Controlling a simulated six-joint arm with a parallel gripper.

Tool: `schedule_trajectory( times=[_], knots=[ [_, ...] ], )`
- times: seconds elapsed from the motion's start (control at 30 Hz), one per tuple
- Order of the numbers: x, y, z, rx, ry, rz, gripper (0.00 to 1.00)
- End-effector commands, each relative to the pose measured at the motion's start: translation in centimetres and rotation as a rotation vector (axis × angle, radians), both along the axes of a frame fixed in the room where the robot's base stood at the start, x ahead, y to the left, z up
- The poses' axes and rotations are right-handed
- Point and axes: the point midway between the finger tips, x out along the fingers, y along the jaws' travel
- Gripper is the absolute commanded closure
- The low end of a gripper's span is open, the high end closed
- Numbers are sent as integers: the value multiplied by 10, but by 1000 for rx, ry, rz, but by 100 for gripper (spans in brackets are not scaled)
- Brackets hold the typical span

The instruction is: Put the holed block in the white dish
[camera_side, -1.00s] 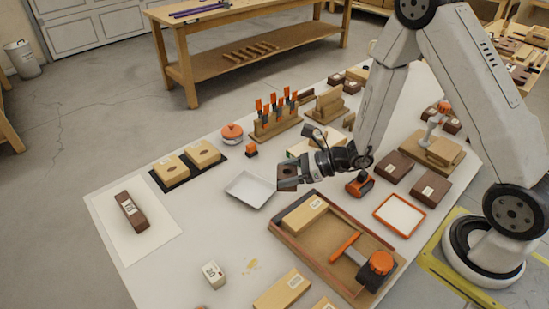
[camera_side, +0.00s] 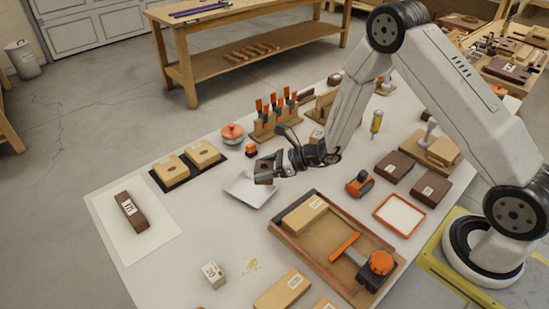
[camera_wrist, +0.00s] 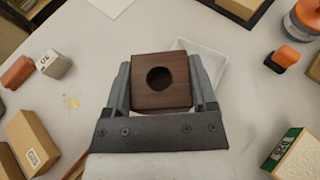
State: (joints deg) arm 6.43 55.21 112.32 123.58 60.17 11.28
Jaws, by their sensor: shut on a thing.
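My gripper (camera_wrist: 161,86) is shut on the holed block (camera_wrist: 178,96), a dark brown wooden block with a round hole in its face. In the side view the holed block (camera_side: 264,171) is held in the air at the end of my gripper (camera_side: 272,166), by the back right edge of the white dish (camera_side: 247,192) in the picture. The block hides part of the dish. In the wrist view the white dish (camera_wrist: 209,60) shows behind and to the right of the block, partly hidden by it. The dish's visible floor is bare.
A black tray (camera_side: 187,179) with two pale holed blocks lies left of the dish. An orange-topped pot (camera_side: 232,134) and a small orange block (camera_side: 251,149) stand behind it. A wooden tray (camera_side: 290,240) stands to the right.

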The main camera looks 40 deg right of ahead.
Motion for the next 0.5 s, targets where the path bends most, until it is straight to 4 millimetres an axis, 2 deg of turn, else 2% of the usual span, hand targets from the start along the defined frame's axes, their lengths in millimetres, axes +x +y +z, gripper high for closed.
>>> schedule_trajectory(
  times=[0.1, 0.5],
  knots=[
    [14, 2, -11, 0, 1, 1, 86],
    [47, 6, -50, 0, 0, 1, 86]
  ],
)
